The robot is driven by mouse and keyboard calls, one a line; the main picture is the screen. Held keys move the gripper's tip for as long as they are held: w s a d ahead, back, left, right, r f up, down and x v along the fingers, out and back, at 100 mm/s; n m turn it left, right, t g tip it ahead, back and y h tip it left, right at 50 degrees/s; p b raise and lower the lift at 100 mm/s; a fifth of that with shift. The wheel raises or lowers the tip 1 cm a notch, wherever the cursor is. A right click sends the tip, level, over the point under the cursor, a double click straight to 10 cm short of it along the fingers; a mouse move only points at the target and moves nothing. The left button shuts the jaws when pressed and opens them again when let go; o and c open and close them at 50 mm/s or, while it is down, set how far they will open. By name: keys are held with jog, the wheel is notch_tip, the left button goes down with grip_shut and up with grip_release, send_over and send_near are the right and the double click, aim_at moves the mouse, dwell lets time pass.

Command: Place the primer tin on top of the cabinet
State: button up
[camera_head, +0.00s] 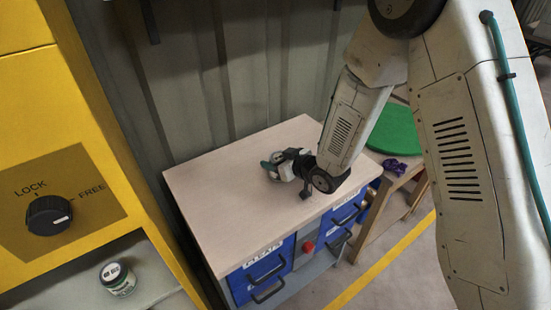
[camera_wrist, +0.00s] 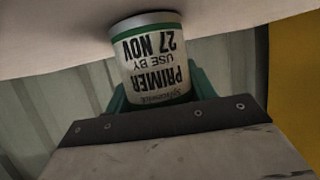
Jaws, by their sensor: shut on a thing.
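The primer tin (camera_wrist: 152,62) is white with a green band and a silver rim, and its label reads PRIMER, USE BY 27 NOV. My gripper (camera_wrist: 155,95) is shut on it, with green fingers around its sides. In the wrist view the lettering is upside down, and the rim meets the pale top surface. I cannot tell whether it touches or hovers just above. In the head view my gripper (camera_head: 280,166) is low over the wooden top of the cabinet (camera_head: 225,190), which has blue drawers. The tin is mostly hidden there.
A yellow unit (camera_head: 95,110) with a LOCK/FREE knob (camera_head: 48,215) stands at the left. Another small tin (camera_head: 117,278) sits on its shelf. A green round thing (camera_head: 395,130) and purple cloth-like item (camera_head: 402,171) are at the right. The cabinet top is otherwise clear.

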jog(key=shift+a, duration=0.1)
jog(key=o, duration=1.2)
jog(key=shift+f, duration=0.15)
